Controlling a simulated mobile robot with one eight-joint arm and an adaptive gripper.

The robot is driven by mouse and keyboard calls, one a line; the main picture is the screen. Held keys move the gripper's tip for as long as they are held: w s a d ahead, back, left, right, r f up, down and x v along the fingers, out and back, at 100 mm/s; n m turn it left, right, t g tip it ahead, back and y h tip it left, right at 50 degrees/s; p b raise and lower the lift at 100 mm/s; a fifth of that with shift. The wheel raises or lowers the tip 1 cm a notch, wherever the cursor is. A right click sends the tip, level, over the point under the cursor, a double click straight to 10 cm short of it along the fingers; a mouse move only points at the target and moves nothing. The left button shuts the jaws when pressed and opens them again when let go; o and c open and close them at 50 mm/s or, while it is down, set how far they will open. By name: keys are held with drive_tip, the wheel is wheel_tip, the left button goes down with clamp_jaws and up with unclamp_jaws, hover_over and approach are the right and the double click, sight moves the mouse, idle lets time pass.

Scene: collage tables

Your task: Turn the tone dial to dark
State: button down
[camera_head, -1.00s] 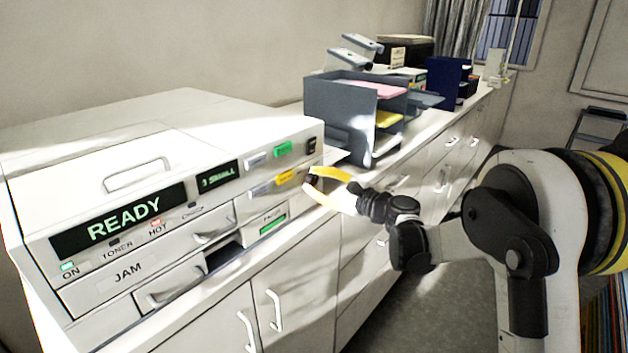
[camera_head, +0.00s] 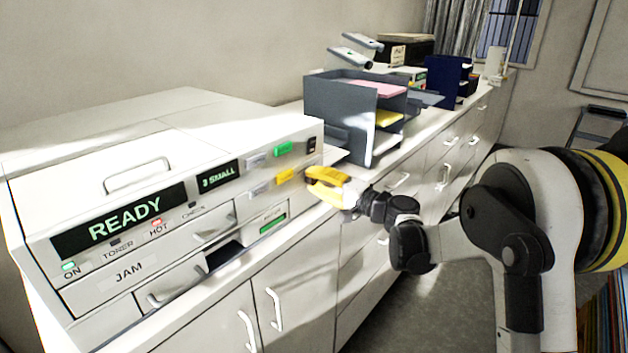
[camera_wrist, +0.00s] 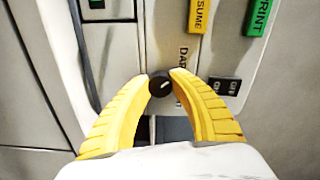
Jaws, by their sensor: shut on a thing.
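The tone dial (camera_wrist: 159,85) is a small black round knob with a short white mark, slanted in the wrist view. A sideways label starting "DAR" (camera_wrist: 183,56) is beside it, partly hidden by a finger. My gripper (camera_wrist: 161,82) has its yellow fingertips on either side of the dial and is shut on it. In the head view my gripper (camera_head: 322,183) is at the right end of the copier (camera_head: 60,180), and it hides the dial there.
Close to the dial are a yellow button (camera_wrist: 200,15), a green PRINT button (camera_wrist: 257,18) and a black switch (camera_wrist: 224,86). Grey paper trays (camera_head: 340,105) stand on the counter beyond the copier. Cabinet drawers with handles run below the counter.

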drive_tip(key=shift+n, duration=0.5)
drive_tip(key=c, duration=1.1)
unclamp_jaws()
drive_tip(key=v, duration=1.2)
drive_tip(key=shift+s+a, duration=0.1)
drive_tip(key=shift+s, duration=0.05)
